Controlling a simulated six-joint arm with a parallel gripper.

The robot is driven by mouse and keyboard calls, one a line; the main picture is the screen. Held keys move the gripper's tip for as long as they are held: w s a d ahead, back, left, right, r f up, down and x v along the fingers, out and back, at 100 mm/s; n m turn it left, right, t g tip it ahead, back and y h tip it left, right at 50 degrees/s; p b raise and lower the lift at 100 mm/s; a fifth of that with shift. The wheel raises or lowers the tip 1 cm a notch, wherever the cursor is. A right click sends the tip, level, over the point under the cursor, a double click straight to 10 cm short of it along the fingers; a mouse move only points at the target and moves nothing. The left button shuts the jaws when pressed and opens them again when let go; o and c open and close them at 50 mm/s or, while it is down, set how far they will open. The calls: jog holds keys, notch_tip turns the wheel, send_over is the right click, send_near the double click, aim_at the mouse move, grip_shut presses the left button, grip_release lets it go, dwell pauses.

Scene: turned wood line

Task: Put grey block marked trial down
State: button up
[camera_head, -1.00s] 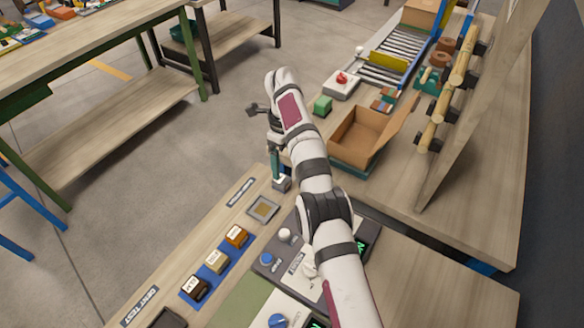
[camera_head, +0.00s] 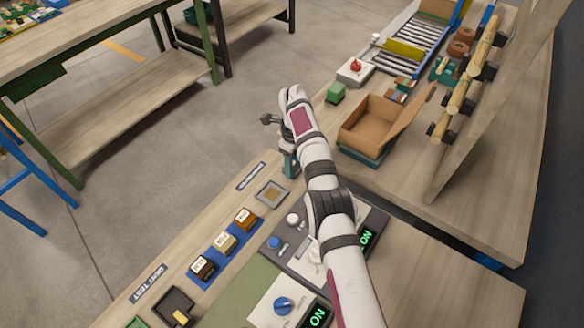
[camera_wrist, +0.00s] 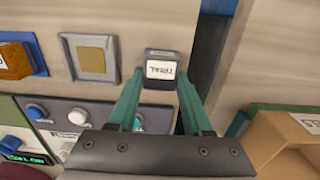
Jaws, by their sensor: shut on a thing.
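The grey block marked trial (camera_wrist: 161,69) sits between the two teal fingers of my gripper (camera_wrist: 160,82) in the wrist view, its white label facing the camera. My gripper is shut on it. In the head view my gripper (camera_head: 290,166) is over the bench, just beyond the square grey-framed pad, and the block is hidden there. The pad (camera_head: 261,193) has a tan centre and is empty; it also shows left of the block in the wrist view (camera_wrist: 75,59). I cannot tell whether the block touches the bench.
A blue tray (camera_head: 207,282) with three labelled blocks lies left of the pad. A control panel (camera_head: 285,254) with knobs is nearer. An open cardboard box (camera_head: 362,133) stands to the right, near a green block (camera_head: 335,93). A gap separates the two benches.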

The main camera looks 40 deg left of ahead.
grip_shut()
